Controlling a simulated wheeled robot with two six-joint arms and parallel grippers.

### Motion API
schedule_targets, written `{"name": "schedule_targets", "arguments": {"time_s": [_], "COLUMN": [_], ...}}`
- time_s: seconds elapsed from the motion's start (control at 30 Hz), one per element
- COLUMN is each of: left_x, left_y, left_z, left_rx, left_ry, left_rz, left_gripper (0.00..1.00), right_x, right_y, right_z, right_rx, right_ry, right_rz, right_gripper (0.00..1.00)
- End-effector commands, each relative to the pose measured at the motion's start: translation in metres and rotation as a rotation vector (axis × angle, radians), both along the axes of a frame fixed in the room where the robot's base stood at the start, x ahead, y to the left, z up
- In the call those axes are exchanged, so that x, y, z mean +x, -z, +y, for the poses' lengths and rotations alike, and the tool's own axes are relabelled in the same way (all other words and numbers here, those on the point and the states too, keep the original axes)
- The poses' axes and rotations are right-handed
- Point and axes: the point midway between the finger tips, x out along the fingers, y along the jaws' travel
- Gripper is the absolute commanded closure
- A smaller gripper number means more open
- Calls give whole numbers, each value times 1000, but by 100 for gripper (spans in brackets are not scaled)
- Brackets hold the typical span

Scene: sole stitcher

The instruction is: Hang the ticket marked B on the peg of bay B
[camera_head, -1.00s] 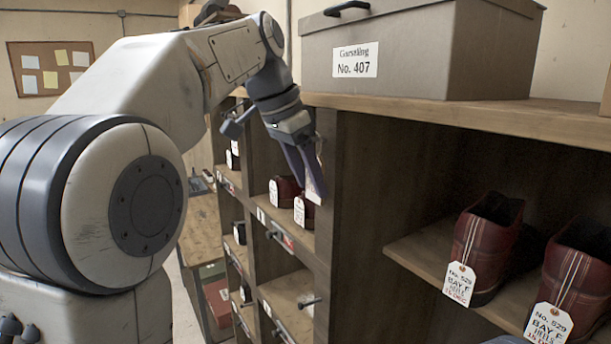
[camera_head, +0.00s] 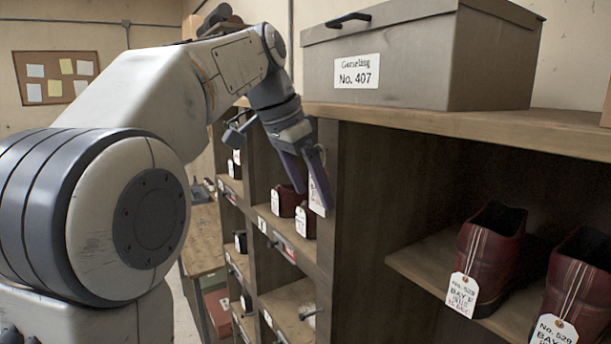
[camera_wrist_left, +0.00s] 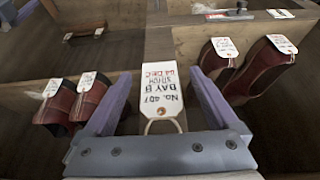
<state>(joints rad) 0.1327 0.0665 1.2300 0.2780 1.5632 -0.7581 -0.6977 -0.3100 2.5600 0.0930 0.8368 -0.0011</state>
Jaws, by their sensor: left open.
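The ticket marked B is a white tag (camera_wrist_left: 160,88) reading "No. 407 BAY B" in the left wrist view, with its string loop toward the gripper. It also shows in the head view (camera_head: 318,194), by the shelf upright. My left gripper (camera_head: 304,188) is open, its fingers apart on either side of the ticket; they also show in the left wrist view (camera_wrist_left: 160,100). I see no gap or contact clearly enough to tell whether the loop is on a peg. The peg of bay B is not plainly visible. My right gripper is not in view.
Dark red shoes with white tags (camera_head: 287,201) stand in the bay behind the gripper. More tagged shoes (camera_head: 488,255) stand in the right bay. A wooden upright (camera_head: 345,240) is close beside the fingers. A grey box (camera_head: 420,55) marked No. 407 sits on top.

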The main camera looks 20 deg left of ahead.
Motion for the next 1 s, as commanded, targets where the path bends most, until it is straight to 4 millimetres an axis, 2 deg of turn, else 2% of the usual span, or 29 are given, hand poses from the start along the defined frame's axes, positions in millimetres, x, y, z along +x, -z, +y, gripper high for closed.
{"name": "schedule_targets", "arguments": {"time_s": [0.17, 0.53, 0.8, 1.0], "left_x": [-4, -23, -30, -31], "left_y": [-15, -73, -91, -94], "left_z": [4, 20, 24, 25], "left_rx": [0, 1, -1, -1], "left_ry": [-2, -2, -2, -1], "left_rz": [-4, -3, -3, -2], "left_gripper": [7, 7, 7, 7], "right_x": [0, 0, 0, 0], "right_y": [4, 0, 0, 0], "right_z": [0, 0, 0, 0], "right_rx": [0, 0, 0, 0], "right_ry": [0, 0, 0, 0], "right_rz": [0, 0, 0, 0], "right_gripper": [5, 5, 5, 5]}}
